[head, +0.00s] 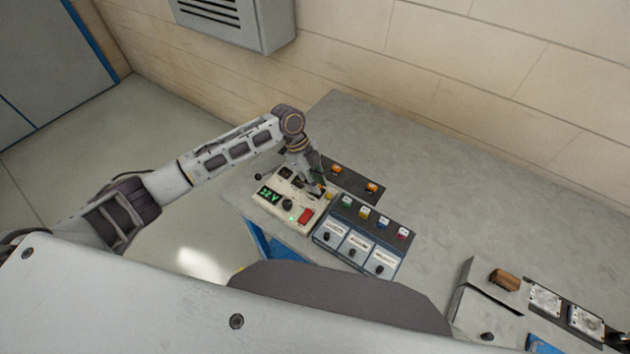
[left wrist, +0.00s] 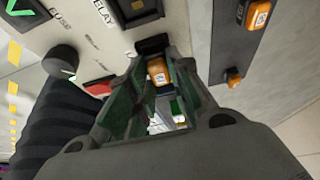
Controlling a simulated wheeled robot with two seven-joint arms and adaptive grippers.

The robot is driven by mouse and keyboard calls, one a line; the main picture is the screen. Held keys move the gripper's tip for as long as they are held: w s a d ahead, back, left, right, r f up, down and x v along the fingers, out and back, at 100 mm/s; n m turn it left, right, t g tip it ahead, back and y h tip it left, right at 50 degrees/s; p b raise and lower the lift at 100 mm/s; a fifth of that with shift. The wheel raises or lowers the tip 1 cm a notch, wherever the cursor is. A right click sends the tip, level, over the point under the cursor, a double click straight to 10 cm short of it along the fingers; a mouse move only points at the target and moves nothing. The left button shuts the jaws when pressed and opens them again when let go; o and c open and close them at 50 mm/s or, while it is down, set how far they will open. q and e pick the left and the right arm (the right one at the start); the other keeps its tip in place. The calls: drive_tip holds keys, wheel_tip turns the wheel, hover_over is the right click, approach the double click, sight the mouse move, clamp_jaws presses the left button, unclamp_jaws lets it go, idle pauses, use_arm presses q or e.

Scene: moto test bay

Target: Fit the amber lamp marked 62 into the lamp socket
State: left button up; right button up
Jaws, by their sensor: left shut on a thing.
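My left gripper (head: 319,189) reaches down over the right part of a cream test panel (head: 268,209). It is shut on an amber lamp (left wrist: 158,73) with a pale label, seen between its green-lined fingers in the left wrist view. The mark on the label is too small to read. A dark socket opening (left wrist: 152,44) in the panel face lies right by the lamp's far end. I cannot tell whether the lamp touches it or has entered it. Two other amber lamps, (head: 336,170) and (head: 372,187), sit on a dark strip behind. My right gripper is not in view.
A row of small coloured parts sits on a dark rack (head: 369,231) above grey switch modules (head: 355,249), close to the right of the gripper. The panel has a red switch (head: 305,215) and a green 12V display (head: 268,195). The bench (head: 470,200) is clear behind and right.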

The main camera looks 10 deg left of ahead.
use_arm(q)
drive_tip(key=o, duration=0.9)
drive_tip(key=shift+r, duration=0.1)
drive_tip(key=shift+r+p, duration=1.5)
drive_tip(key=shift+r, duration=1.9)
drive_tip(key=shift+s+f, duration=0.1)
drive_tip(key=shift+s, duration=0.05)
